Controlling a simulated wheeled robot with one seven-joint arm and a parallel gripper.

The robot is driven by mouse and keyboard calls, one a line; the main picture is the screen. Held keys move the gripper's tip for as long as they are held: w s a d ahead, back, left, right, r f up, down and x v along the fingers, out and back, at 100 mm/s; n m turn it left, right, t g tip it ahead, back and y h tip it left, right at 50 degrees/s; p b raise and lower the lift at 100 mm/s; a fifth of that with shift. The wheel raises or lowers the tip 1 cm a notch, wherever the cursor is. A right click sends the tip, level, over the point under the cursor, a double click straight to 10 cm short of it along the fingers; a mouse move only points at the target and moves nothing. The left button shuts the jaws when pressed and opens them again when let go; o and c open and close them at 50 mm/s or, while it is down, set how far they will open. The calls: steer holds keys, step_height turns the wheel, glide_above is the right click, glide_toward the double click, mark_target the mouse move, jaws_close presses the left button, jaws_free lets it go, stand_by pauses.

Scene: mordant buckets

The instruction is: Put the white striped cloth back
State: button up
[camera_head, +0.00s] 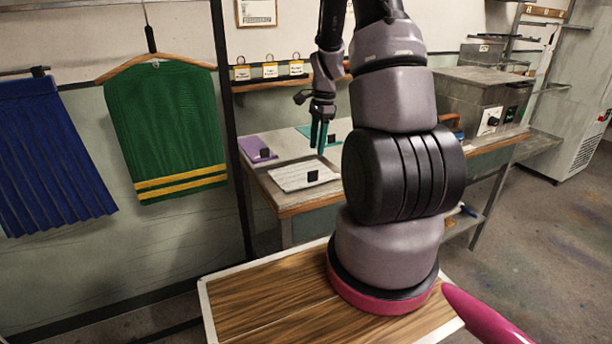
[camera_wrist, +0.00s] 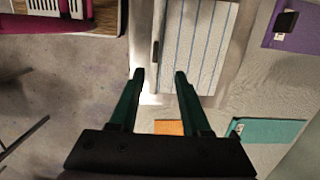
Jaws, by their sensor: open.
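The white striped cloth (camera_head: 294,178) lies flat near the front edge of the worktable, with a small dark block on it. In the wrist view the striped cloth (camera_wrist: 193,45) is ahead of the fingertips, with the dark block at its left edge. My gripper (camera_head: 320,148) points down above the table, behind the cloth in the head view. The height of the fingertips above the table is hard to tell.
A purple cloth (camera_head: 252,147) and a teal cloth (camera_wrist: 268,131) lie on the same table, and an orange piece (camera_wrist: 168,127) shows between my fingers. A wall rail (camera_head: 285,84) carries labelled rings. A green garment (camera_head: 165,125) and a blue garment (camera_head: 50,155) hang at left.

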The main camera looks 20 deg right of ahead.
mark_target(313, 172)
steer(key=f, duration=0.4)
steer(key=shift+a, duration=0.25)
steer(key=f, duration=0.3)
steer(key=s+a+f, duration=0.1)
steer(key=shift+a+f, duration=0.1)
steer(key=shift+f, duration=0.6)
jaws_close()
